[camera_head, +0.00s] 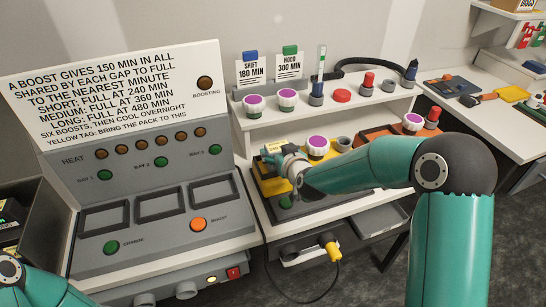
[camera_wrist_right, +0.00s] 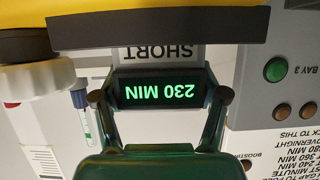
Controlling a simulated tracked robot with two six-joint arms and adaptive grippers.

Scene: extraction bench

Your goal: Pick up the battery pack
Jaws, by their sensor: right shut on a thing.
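The battery pack (camera_head: 269,185) appears as a yellow and dark block on the bench right of the grey console, partly hidden by my right arm. My right gripper (camera_head: 286,162) is at its top. In the right wrist view, the gripper's fingers (camera_wrist_right: 161,96) are shut on a dark block with a green "230 MIN" display (camera_wrist_right: 160,91), seen upside down, beside a grey "SHORT" label (camera_wrist_right: 158,53). I cannot tell whether the pack is clear of its support. Only part of my left arm shows at the lower left; its gripper is out of view.
The grey console (camera_head: 155,180) with a printed sign (camera_head: 110,85) stands on the left. A shelf (camera_head: 300,122) behind the gripper holds purple-topped jars, a red knob and card stands. A yellow plug (camera_head: 328,246) on a cable hangs below the bench. A side table (camera_head: 500,125) holds tools.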

